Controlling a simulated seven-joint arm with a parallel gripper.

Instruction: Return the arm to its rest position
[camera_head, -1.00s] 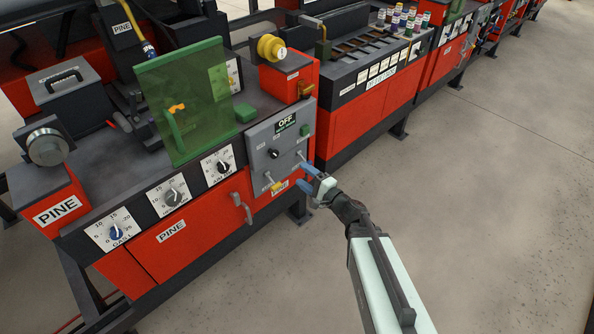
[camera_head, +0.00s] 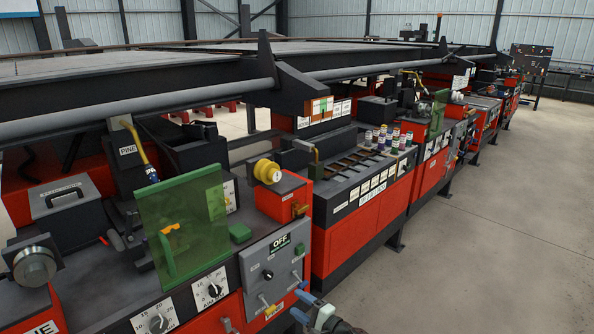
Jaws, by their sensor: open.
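My gripper (camera_head: 308,309) shows at the bottom edge of the head view, with blue fingertips. It is open, and I see nothing between its fingers. It is in front of the lower right part of the grey switch panel (camera_head: 257,270), whose display reads OFF; I cannot tell if a finger touches the panel. A lever with a yellow tip (camera_head: 268,309) is on the panel, left of the gripper. The rest of my arm is mostly below the picture.
A green transparent shield (camera_head: 182,232) stands on the red PINE station, with a yellow spool (camera_head: 266,171) behind it to the right. Coloured spools (camera_head: 388,140) stand on the neighbouring bench. The concrete floor (camera_head: 500,230) at right is clear.

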